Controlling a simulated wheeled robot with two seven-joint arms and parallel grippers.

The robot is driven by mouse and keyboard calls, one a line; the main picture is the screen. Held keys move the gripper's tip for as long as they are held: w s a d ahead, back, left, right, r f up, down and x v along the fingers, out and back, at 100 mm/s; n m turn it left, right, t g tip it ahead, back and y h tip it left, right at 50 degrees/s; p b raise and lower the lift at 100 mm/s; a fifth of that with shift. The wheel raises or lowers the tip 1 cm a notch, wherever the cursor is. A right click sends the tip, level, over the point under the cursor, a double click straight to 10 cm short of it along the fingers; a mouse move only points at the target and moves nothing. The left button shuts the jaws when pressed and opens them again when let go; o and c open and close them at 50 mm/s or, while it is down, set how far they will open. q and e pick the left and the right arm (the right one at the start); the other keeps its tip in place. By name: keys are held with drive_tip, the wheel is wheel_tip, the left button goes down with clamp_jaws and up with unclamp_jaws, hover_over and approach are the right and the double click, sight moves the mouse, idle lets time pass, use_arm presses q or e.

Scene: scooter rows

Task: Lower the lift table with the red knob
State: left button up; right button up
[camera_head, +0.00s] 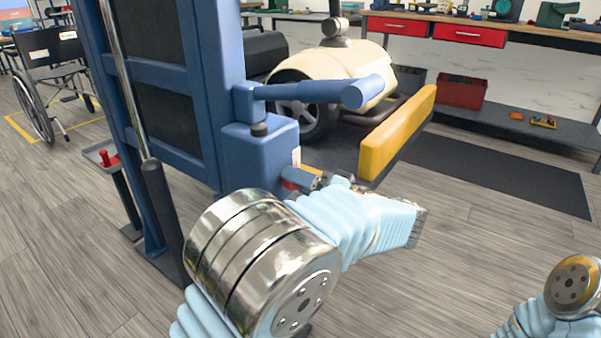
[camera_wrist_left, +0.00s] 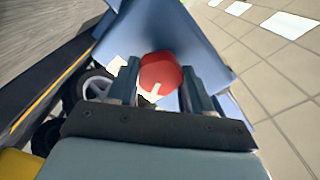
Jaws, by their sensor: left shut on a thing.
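The lift table is a blue upright frame (camera_head: 215,95) with a blue housing (camera_head: 250,155) low on its side and a yellow-edged platform (camera_head: 398,133). The red knob (camera_wrist_left: 161,74) shows in the left wrist view between the two fingers of my left gripper (camera_wrist_left: 160,85), with a pale mark on its face. My left gripper is shut on it. In the head view the knob (camera_head: 289,185) is mostly hidden at the housing, behind my gripper (camera_head: 303,182). Part of my right arm shows at the bottom right, but its gripper is out of view.
A cream scooter (camera_head: 335,75) stands by the lift. A blue handle bar (camera_head: 310,92) sticks out above the housing. A small tray (camera_head: 95,157) on a post holds a red item. A wheelchair (camera_head: 52,75) and a workbench (camera_head: 480,30) stand behind.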

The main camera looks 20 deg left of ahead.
use_arm(q)
drive_tip(key=shift+m+p, duration=5.95)
drive_tip(key=shift+m, duration=0.15)
use_arm(e)
wheel_tip(320, 180, up, 12)
drive_tip(key=a, duration=0.2)
drive_tip(key=shift+s+r, duration=0.2)
drive_tip(key=shift+s, duration=0.2)
use_arm(q)
drive_tip(key=shift+f, duration=0.1)
drive_tip(key=shift+d, duration=0.1)
drive_tip(key=o, duration=1)
drive_tip(key=shift+o, duration=0.2)
drive_tip(key=b+v, duration=0.1)
drive_tip(key=v, duration=1.2)
drive_tip(key=shift+d, duration=0.35)
use_arm(e)
drive_tip(key=shift+f, duration=0.7)
use_arm(q)
drive_tip(key=shift+s, duration=0.1)
